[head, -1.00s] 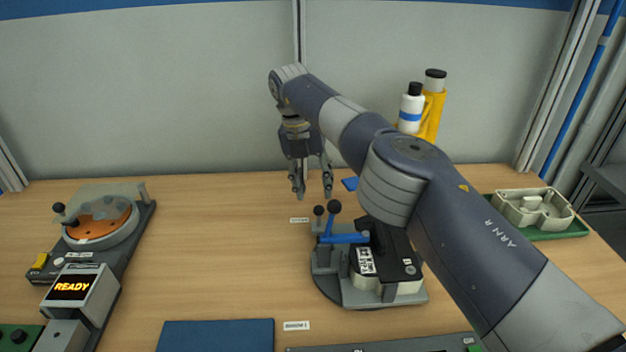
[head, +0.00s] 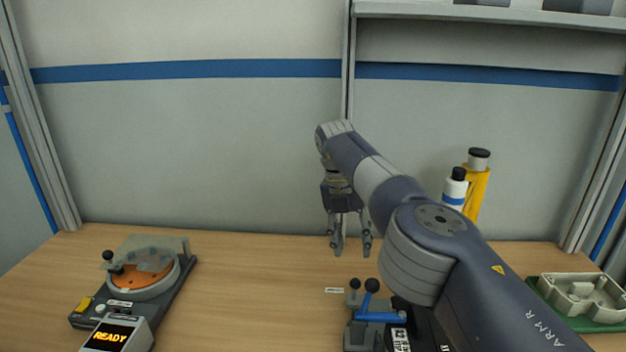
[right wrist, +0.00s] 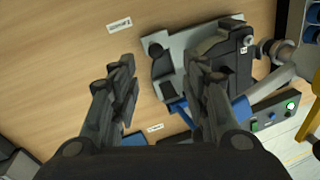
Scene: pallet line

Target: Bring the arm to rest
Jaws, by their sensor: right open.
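My right arm reaches in from the lower right of the head view. Its gripper (head: 351,246) hangs fingers down above the table, open and empty, with a gap between the fingers. The gripper also shows in the right wrist view (right wrist: 160,85), its two fingers apart over bare wood and the edge of a fixture. The fixture with a blue lever (head: 380,316) stands just below and right of the gripper in the head view. My arm hides part of it. My left gripper is not in view.
A device with an orange disc (head: 142,282) and a READY display (head: 108,336) stands at the left. A white bottle (head: 455,190) and yellow holder (head: 476,195) stand behind my arm. A grey casting (head: 582,296) sits at the right. The middle of the table (head: 255,290) is clear.

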